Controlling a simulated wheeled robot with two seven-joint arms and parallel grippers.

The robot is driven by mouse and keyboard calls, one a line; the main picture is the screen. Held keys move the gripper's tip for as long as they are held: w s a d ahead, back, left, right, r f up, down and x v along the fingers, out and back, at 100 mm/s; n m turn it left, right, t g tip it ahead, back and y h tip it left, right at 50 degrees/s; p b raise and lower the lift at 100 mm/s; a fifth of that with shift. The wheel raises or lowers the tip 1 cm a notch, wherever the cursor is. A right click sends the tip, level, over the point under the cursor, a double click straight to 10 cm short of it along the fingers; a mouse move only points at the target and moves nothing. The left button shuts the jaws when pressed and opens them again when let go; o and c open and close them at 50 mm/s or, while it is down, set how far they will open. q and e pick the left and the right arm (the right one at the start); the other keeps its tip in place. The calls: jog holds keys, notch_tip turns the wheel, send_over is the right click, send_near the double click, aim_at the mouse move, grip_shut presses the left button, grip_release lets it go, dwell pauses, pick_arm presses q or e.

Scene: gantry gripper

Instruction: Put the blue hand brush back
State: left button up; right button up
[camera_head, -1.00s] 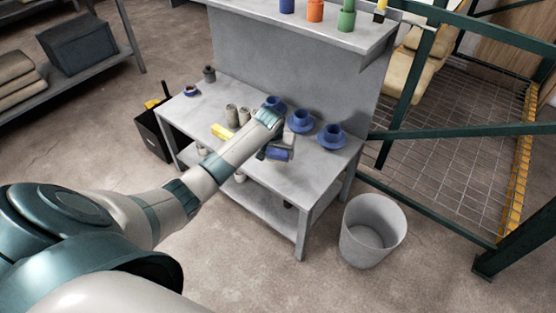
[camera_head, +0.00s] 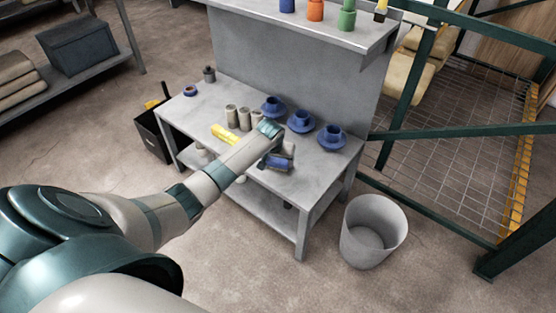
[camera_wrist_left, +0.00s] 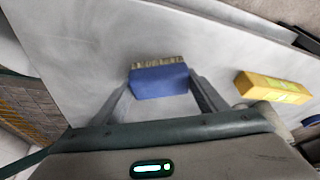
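The blue hand brush (camera_wrist_left: 160,82) with pale bristles lies between the two fingers of my left gripper (camera_wrist_left: 160,85) in the left wrist view, with the fingertips against its two ends. In the head view the brush (camera_head: 278,162) shows as a blue piece at the end of my left arm, over the front right part of the grey workbench (camera_head: 315,172). My left gripper (camera_head: 278,152) is partly hidden by its own wrist there. I cannot tell how high the brush is above the bench top. My right gripper is not in view.
Three blue cups on saucers (camera_head: 301,122) stand along the bench's back right. Grey cylinders (camera_head: 231,116) and a yellow block (camera_head: 223,134) are left of my wrist. A black bin (camera_head: 152,137) stands left, a grey bucket (camera_head: 373,232) right. A shelf (camera_head: 320,38) with coloured items is above.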

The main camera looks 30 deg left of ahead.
aim_at(278, 159)
pick_arm(q)
jog(key=o, duration=0.4)
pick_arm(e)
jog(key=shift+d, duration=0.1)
pick_arm(q)
jog(key=shift+o, duration=0.2)
jog(key=shift+v, duration=0.8)
jog(key=p+v, duration=0.1)
jog(key=v, duration=0.2)
jog(key=shift+r, duration=0.4)
jog(key=p+v, duration=0.1)
jog(key=v, duration=0.5)
jog(key=shift+s+r, duration=0.2)
jog(key=shift+r, duration=0.15)
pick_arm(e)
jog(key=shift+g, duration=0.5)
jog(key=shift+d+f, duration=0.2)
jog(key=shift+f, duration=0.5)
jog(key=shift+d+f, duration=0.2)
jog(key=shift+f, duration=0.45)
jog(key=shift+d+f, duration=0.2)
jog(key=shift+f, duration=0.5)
pick_arm(q)
jog(key=shift+d, duration=0.1)
